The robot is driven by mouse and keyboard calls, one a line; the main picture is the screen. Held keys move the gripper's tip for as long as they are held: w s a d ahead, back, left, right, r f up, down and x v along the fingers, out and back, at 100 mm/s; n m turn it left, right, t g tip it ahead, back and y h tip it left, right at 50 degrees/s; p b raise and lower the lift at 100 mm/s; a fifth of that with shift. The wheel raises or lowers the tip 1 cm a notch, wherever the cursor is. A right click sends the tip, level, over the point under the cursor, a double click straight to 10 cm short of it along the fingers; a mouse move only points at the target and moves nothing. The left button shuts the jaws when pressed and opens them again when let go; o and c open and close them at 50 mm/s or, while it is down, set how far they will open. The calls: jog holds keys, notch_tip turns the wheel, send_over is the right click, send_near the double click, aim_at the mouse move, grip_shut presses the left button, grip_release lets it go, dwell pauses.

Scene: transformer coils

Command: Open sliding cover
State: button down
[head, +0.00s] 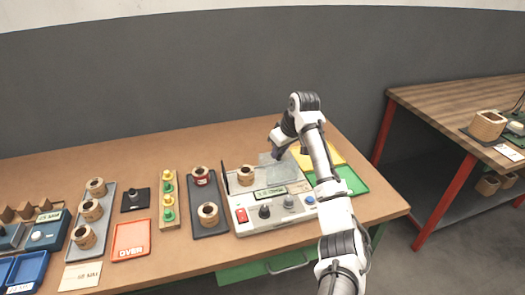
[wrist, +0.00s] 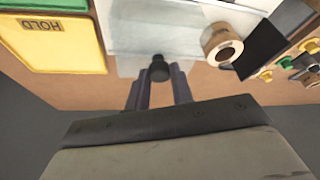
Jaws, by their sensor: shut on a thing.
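The sliding cover is a clear, see-through sheet (head: 283,168) at the back right of a white tester box (head: 262,213) on the bench. In the wrist view the cover (wrist: 130,64) has a black knob (wrist: 158,68). My gripper (head: 277,152) is above the cover; in the wrist view its fingers (wrist: 158,82) are shut on the knob. A wooden coil (head: 245,175) sits on the box, left of the cover; the wrist view also shows the coil (wrist: 222,46) apart from my fingers. Cover edges are faint.
A yellow tray (head: 324,153) and a green tray (head: 350,181) lie right of the tester. A black upright plate (head: 225,178) stands at its left. A dark tray (head: 222,222) with coils is farther left. A grey wall is behind.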

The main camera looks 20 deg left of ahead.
jog(key=shift+w+d+r, duration=0.1)
jog(key=shift+w+d, duration=0.2)
jog(key=shift+d, duration=0.1)
jog(key=c, duration=1.2)
grip_release()
jog(key=shift+c, duration=0.2)
jog(key=b+v, duration=0.2)
jog(key=v, duration=1.1)
jog(key=shift+r, duration=0.3)
